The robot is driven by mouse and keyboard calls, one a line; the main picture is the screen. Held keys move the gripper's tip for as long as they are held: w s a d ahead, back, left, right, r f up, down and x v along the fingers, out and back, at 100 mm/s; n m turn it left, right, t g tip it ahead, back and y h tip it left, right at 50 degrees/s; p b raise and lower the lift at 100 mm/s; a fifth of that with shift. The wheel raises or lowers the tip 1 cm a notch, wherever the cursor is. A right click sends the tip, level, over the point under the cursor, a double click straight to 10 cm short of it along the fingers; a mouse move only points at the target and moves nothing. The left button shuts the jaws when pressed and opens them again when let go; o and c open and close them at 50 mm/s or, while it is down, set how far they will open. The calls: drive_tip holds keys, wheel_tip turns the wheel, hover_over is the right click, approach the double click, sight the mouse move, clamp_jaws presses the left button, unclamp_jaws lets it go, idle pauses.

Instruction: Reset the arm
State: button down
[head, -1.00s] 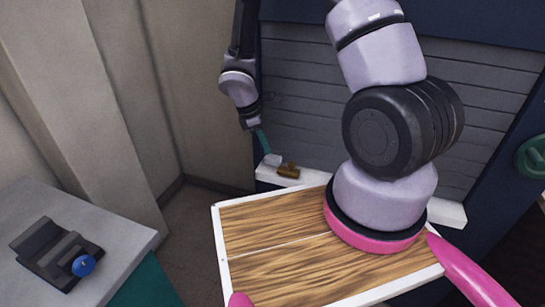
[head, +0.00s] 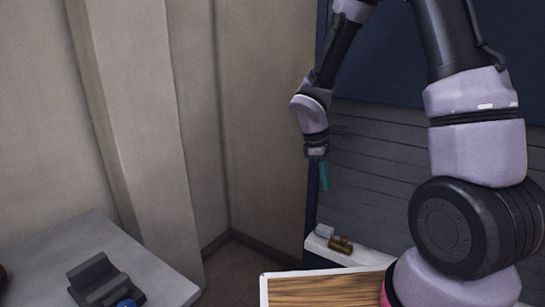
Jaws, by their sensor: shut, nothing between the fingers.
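My gripper (head: 325,186) hangs at the end of my arm, in front of the grey slatted panel. Its teal fingers point down and are shut with nothing between them. It is above a white ledge (head: 365,257) and apart from it. A small brown-gold piece (head: 341,245) and a small pale piece (head: 325,231) sit on the ledge below the fingers.
A light grey worktop (head: 150,268) at lower left bears a dark device (head: 97,280) with a blue knob (head: 126,302). A beige wall and pillar stand at left. A wooden board (head: 320,290) shows at the bottom, partly cut off.

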drive_tip(key=s+d+r+m+t+y, duration=0.1)
drive_tip(key=s+r+m, duration=0.3)
drive_tip(key=r, duration=0.5)
drive_tip(key=s+d+r+m+t+y, duration=0.2)
drive_tip(key=s+r+m, duration=0.3)
drive_tip(key=r, duration=0.5)
drive_tip(key=s+d+r+m+t+y, duration=0.2)
drive_tip(key=s+r+m+t, duration=0.1)
drive_tip(key=s+r+m, duration=0.2)
wheel_tip(320, 180, up, 5)
drive_tip(key=m, duration=0.2)
drive_tip(key=shift+d+m+t, duration=0.2)
drive_tip(key=shift+m+t, duration=0.2)
drive_tip(key=shift+d+f, duration=0.1)
